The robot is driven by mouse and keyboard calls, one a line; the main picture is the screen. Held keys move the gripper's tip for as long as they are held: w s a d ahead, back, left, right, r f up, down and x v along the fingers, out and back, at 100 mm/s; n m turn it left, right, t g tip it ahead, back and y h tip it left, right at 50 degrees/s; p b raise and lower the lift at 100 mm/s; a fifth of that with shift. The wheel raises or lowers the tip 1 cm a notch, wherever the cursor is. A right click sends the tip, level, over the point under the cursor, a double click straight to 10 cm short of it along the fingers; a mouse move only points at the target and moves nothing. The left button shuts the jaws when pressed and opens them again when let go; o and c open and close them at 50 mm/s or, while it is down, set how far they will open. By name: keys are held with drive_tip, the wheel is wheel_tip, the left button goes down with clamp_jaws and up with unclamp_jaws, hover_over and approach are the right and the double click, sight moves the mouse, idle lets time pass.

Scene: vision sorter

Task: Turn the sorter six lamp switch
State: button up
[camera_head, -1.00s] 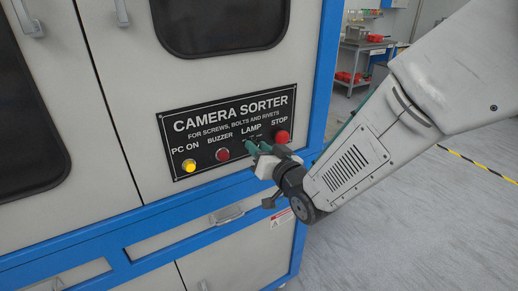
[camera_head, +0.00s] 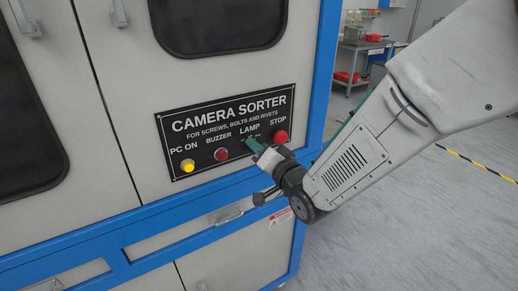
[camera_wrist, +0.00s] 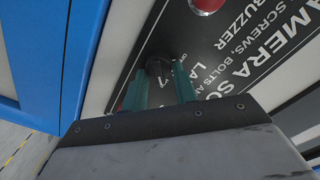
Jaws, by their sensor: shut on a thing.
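The sorter's black control panel (camera_head: 205,152) carries a row of controls, with the LAMP label (camera_head: 249,128) between BUZZER and STOP. The lamp switch (camera_wrist: 158,70) is a dark round knob in the wrist view, between my green fingers. My gripper (camera_head: 250,145) is shut on it, and in the wrist view its fingers (camera_wrist: 160,88) stand on either side of the knob. In the head view the fingers hide the knob.
A lit yellow PC ON button (camera_head: 188,165) and a red buzzer button (camera_head: 221,154) lie left of my gripper. The red STOP button (camera_head: 281,137) is close on its right. A drawer handle (camera_head: 228,215) sits below. Open floor (camera_head: 430,220) lies right.

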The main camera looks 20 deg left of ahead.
drive_tip(key=shift+w+r, duration=0.1)
drive_tip(key=o, duration=1)
drive_tip(key=shift+c, duration=0.2)
drive_tip(key=v, duration=0.8)
